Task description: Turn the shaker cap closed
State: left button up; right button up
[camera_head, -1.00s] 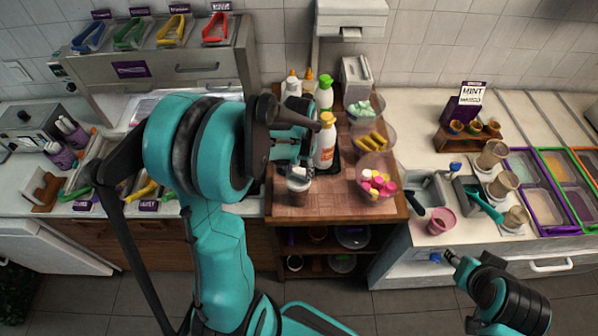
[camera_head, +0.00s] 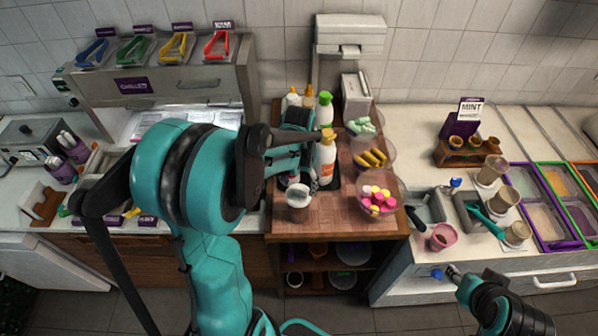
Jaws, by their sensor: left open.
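A small shaker with a white round cap (camera_head: 298,190) stands upright near the front of the wooden cart top. I cannot tell how its cap is turned. My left gripper (camera_head: 309,150) is open, just behind and above the shaker, its teal and dark fingers close to the sauce bottles. The fingers hide part of these bottles, and I cannot tell whether they touch anything. My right gripper (camera_head: 450,271) is low at the lower right, away from the shaker; its fingers are too small to read.
Topping bowls, including one of pink and yellow pieces (camera_head: 399,204), line the cart's right side. The cart's front surface (camera_head: 330,222) is clear.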

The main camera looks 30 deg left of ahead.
aim_at(299, 191)
pick_arm(q)
notch_tip(299, 191, up, 10)
dwell(0.3)
jog(key=shift+f, duration=0.1)
jog(key=s+d+f+t+b, duration=0.3)
jog(key=s+d+f+b, duration=0.2)
jog(key=f+b, duration=0.2)
jog(key=s+d+f+t+b, duration=0.4)
jog(key=s+d+f+b, duration=0.1)
jog(key=f+b, duration=0.3)
jog(key=shift+s+d+m+b, duration=0.15)
jog(key=shift+d+m+b, duration=0.2)
jog(key=shift+b, duration=0.2)
jog(key=shift+f, duration=0.1)
